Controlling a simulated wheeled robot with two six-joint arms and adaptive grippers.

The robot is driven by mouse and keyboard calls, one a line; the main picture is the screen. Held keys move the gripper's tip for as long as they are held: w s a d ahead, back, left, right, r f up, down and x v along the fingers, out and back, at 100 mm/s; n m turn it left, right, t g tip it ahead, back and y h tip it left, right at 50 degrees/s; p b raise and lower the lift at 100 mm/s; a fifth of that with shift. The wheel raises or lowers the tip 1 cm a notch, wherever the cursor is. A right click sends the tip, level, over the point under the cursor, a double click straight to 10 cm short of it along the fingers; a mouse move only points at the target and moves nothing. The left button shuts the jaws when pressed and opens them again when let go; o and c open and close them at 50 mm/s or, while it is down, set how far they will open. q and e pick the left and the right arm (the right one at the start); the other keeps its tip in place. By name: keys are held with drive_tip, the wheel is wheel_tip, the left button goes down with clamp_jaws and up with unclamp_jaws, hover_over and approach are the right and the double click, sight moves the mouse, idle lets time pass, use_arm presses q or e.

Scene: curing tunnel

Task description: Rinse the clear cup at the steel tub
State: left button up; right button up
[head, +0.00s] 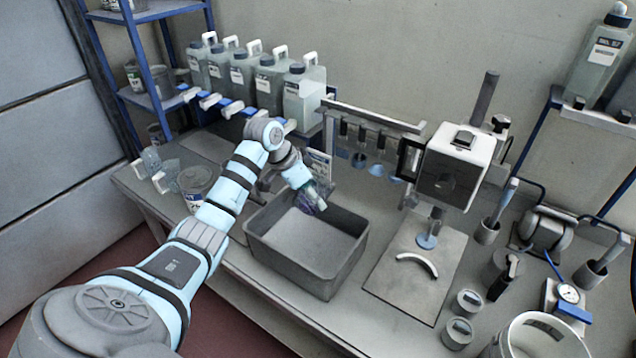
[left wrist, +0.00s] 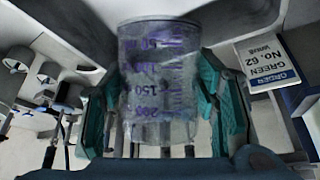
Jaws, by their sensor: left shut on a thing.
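The steel tub (head: 300,262) is a grey open rectangular basin on the bench; its visible inside looks bare. My left gripper (head: 312,192) is at the tub's back edge, shut on the clear cup (head: 308,204). In the left wrist view the cup (left wrist: 158,80) sits between the teal fingers of the gripper (left wrist: 162,105). It is see-through, with volume marks and purple colour on its wall. Its exact tilt and contents I cannot tell. My right gripper is in neither view.
An order card (left wrist: 265,65) reading GREEN No. 62 stands close behind the tub. Several jugs (head: 250,78) line the back left. Clear cups (head: 165,175) stand at the bench's left end. A white-headed machine (head: 455,165) stands right of the tub, over a flat plate (head: 415,280).

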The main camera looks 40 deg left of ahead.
use_arm(q)
wheel_tip(320, 180, down, 7)
drive_tip(key=shift+w+b, duration=0.4)
drive_tip(key=f+b, duration=0.5)
drive_tip(key=f, duration=0.1)
drive_tip(key=shift+s+b, duration=0.25)
drive_tip(key=shift+b, duration=0.15)
drive_tip(key=shift+w+f+b, duration=0.15)
drive_tip(key=shift+f+b, duration=0.4)
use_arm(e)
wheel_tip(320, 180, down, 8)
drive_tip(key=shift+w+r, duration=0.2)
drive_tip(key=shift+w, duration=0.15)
use_arm(q)
drive_tip(key=shift+r, duration=0.15)
drive_tip(key=shift+r, duration=0.1)
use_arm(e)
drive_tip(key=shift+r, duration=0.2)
